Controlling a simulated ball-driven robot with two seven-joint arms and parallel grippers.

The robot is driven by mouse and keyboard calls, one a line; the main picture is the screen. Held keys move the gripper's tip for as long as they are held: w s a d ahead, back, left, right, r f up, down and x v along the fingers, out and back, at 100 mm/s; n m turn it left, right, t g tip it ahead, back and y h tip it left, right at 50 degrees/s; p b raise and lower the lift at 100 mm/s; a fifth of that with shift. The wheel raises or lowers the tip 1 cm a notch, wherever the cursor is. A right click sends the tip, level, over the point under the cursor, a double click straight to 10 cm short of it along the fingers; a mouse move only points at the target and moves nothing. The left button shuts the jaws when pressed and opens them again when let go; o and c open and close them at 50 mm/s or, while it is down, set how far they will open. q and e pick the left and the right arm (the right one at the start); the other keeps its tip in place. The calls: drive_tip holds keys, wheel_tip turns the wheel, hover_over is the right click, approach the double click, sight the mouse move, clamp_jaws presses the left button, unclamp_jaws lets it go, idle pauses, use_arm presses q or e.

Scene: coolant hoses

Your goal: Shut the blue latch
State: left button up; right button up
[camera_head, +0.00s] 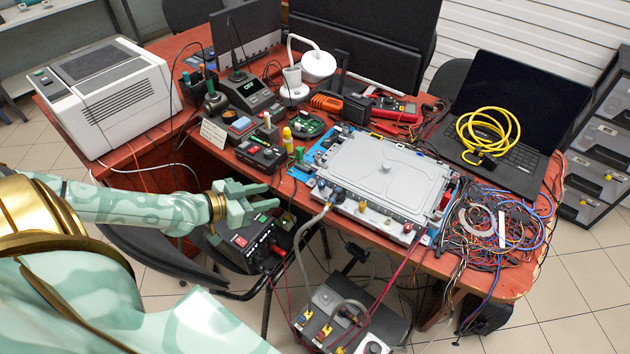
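A flat grey unit (385,170) lies on a blue mat on the red table. A small blue part (338,195) sits at its front left corner, beside the end of a grey hose (314,222). It may be the blue latch; it is too small to tell whether it is open or shut. My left gripper (272,196) is in front of the table edge, left of the unit and apart from it. Its two fingers point right with a gap between them, and nothing is held. My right gripper is not in view.
A pump box (345,320) with yellow latches stands below the table front, and the hose runs down to it. A black box with red switches (245,243) is below my gripper. Tangled wires (490,225) and a laptop (520,115) fill the right side.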

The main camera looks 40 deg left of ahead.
use_arm(q)
drive_tip(key=b, duration=0.2)
approach(319, 185)
drive_tip(key=b+x, duration=0.1)
drive_tip(key=x, duration=0.7)
drive_tip(key=shift+a+f, duration=0.1)
drive_tip(key=shift+f, duration=0.05)
drive_tip(key=shift+w+f, duration=0.1)
drive_tip(key=shift+w, duration=0.05)
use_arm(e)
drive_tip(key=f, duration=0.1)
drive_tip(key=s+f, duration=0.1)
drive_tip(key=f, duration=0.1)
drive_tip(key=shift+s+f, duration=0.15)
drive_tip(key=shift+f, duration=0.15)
